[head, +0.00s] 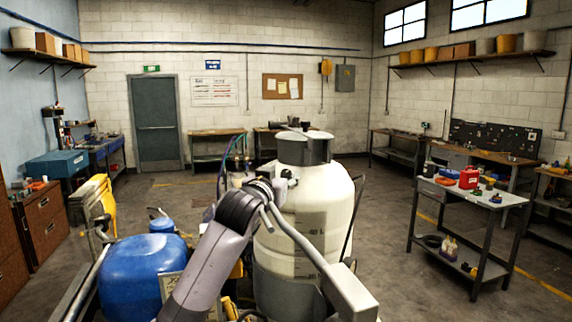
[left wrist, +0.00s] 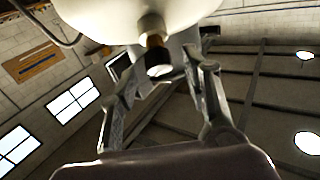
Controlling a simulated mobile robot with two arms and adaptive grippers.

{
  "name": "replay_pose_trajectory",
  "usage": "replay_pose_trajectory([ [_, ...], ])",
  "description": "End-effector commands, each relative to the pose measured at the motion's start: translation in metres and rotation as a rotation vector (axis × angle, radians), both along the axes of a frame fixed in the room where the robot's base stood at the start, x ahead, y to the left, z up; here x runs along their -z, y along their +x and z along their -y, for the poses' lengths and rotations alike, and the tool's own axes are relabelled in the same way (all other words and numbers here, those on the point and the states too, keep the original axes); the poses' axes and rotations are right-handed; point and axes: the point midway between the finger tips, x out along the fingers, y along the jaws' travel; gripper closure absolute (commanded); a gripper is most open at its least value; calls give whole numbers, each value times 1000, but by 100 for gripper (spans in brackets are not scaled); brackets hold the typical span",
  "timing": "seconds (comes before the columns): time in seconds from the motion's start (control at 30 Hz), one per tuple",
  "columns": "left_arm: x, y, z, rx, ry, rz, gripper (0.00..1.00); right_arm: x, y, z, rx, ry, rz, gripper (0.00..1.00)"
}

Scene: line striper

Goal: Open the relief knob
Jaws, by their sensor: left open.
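A large white tank (head: 305,215) with a grey collar on top stands in front of me in the head view. In the left wrist view, the tank's pale rounded body (left wrist: 110,15) fills the top. A small metal fitting with a brass band and a round end, seemingly the relief knob (left wrist: 157,62), sticks out from it. My left gripper (left wrist: 160,75) is open, its fingers on either side of the knob; I cannot tell whether they touch it. In the head view my left gripper (head: 284,181) is at the tank's upper left side, and the knob is mostly hidden there. My right gripper is not in view.
A grey bar (head: 295,237) slants across the tank's front. A blue tank (head: 143,272) and yellow parts (head: 97,205) crowd the lower left. A cart (head: 470,200) with a red can (head: 468,178) stands right. The floor between tank and cart is clear.

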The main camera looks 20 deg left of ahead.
Motion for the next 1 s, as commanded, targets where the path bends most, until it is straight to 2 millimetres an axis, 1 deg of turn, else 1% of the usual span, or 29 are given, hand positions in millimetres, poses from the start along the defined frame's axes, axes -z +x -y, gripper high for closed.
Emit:
replay_pose_trajectory([
  [0.03,-3,7,0,0,-1,-2,56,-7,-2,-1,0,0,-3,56],
  [0.1,-2,15,0,-1,-1,-2,56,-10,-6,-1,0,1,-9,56],
  [0.23,-1,25,0,0,0,-1,56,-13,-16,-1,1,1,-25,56],
  [0.37,0,29,1,0,0,0,56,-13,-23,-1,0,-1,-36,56],
  [0.63,0,29,1,0,0,0,57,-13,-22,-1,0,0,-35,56],
  [1.0,1,29,0,0,0,0,82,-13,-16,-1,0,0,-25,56],
])
